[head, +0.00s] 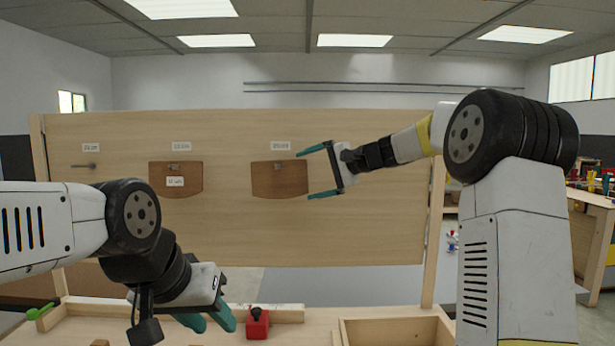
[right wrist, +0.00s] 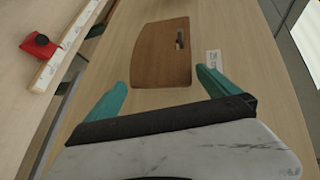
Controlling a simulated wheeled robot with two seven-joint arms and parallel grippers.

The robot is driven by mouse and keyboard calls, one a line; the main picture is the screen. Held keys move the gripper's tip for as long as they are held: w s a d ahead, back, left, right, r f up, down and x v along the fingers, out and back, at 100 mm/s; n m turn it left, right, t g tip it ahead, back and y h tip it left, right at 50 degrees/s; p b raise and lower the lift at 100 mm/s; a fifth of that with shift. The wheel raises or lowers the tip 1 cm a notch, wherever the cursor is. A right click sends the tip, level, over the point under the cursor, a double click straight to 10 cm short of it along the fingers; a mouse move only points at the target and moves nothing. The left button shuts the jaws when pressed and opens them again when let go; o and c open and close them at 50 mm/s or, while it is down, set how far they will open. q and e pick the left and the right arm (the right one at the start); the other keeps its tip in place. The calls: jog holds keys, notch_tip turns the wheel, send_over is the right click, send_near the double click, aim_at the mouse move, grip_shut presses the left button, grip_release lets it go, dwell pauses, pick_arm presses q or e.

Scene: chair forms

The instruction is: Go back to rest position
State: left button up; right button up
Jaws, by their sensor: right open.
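My right gripper (head: 306,175) is raised in front of the upright wooden board (head: 380,220), its two teal fingers wide apart and empty. In the right wrist view the open fingers (right wrist: 160,77) point toward a brown seat-shaped panel (right wrist: 158,50), with nothing between them. In the head view this panel (head: 275,181) hangs on the board just left of the fingertips; contact cannot be told. My left gripper (head: 208,321) is low at the left, pointing down over the workbench (head: 290,328). Its teal fingers are seen at an angle, and their opening is unclear.
A second brown panel (head: 172,184) hangs further left, and a grey hook (head: 84,166) at the far left. A red block with a black knob (head: 257,322) stands near my left gripper. An open wooden tray (head: 395,322) is at the front right. A green tool (head: 42,311) lies left.

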jog(key=v, duration=0.6)
jog(key=s+f+n+g+h, duration=0.1)
jog(key=s+f+n+h, duration=0.15)
jog(key=s, duration=0.65)
jog(key=s+f+n+g+h, duration=0.1)
jog(key=s+f+h, duration=0.15)
jog(key=s, duration=0.65)
jog(key=s+d+f+n+h, duration=0.2)
jog(key=s+f, duration=0.4)
jog(key=s, duration=0.3)
jog(key=s+d+f+n+h, duration=0.1)
jog(key=s+d+f+h, duration=0.1)
jog(key=s+d+f, duration=0.3)
jog(key=s+f, duration=0.2)
jog(key=s, duration=0.2)
jog(key=shift+d+n+h, duration=0.15)
jog(key=shift+n+h, duration=0.2)
jog(key=shift+h, duration=0.05)
